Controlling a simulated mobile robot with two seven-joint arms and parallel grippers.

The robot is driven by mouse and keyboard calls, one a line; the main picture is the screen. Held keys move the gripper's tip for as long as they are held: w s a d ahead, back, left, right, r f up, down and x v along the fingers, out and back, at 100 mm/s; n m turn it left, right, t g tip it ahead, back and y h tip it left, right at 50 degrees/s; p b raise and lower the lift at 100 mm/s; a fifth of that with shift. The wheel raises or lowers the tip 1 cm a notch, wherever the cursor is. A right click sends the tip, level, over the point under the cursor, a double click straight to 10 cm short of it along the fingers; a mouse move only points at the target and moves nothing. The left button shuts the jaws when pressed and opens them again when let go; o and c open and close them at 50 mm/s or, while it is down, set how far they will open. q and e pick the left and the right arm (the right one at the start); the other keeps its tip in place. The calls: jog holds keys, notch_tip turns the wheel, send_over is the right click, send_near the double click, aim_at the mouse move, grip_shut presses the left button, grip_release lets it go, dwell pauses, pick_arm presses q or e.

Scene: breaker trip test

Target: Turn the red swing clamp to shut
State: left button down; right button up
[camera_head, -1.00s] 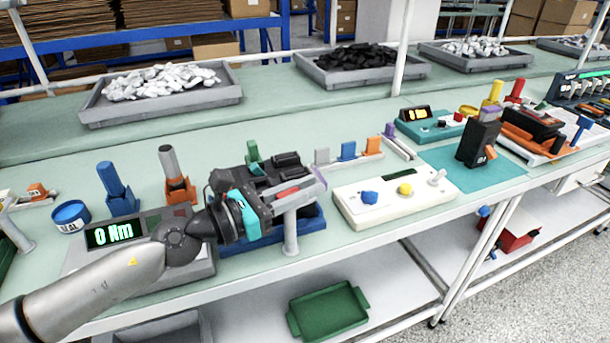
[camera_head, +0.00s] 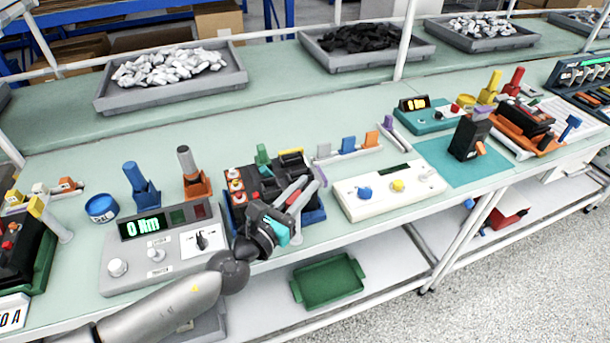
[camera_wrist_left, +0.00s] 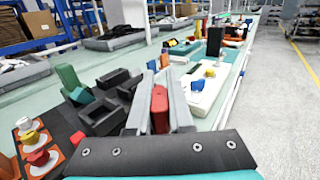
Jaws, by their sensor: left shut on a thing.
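The red swing clamp (camera_wrist_left: 159,108) stands between the two grey fingers in the left wrist view. A small part of it shows between the fingers in the head view. My left gripper (camera_head: 297,192) is shut on it at the front right of the blue-based fixture (camera_head: 312,216). The fixture holds a black breaker block (camera_wrist_left: 105,112), and a green clamp (camera_head: 263,156) stands at its back. The clamp's pivot is hidden by my gripper. My right gripper is not in view.
A grey torque meter (camera_head: 110,265) stands left of the fixture, and a white box with blue and yellow knobs (camera_head: 350,204) stands close on its right. Orange and blue holders (camera_head: 196,178) are behind the meter. A green tray (camera_head: 330,282) is on the shelf below.

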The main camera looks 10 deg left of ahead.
pick_arm(q)
jog(key=n+y, duration=0.1)
jog(key=y+p, duration=0.1)
jog(key=n+y+p, duration=0.1)
jog(key=y, duration=0.1)
jog(key=shift+w+a+r+n+t, duration=0.1)
jog(key=shift+a+r+n+t, duration=0.2)
jog(key=shift+t, duration=0.1)
jog(key=n+y, duration=0.2)
jog(key=y+p, duration=0.1)
jog(key=y, duration=0.1)
jog(key=shift+a+f+n, duration=0.2)
jog(key=shift+a+n, duration=0.1)
jog(key=shift+n, duration=0.1)
jog(key=n+y, duration=0.1)
jog(key=y, duration=0.1)
jog(key=n+y, duration=0.1)
jog(key=y, duration=0.1)
jog(key=shift+a+g, duration=0.35)
jog(key=shift+g, duration=0.05)
jog(key=shift+s+a+n+g+y+b, duration=0.2)
jog(key=shift+n+g+y, duration=0.3)
jog(key=shift+n+y, duration=0.45)
jog(key=shift+s+a+n+g+y+b, duration=0.1)
jog(key=shift+a+n+g+y+b, duration=0.1)
jog(key=shift+n+g+y, duration=0.7)
jog(key=shift+t+y, duration=0.3)
jog(key=shift+y, duration=0.15)
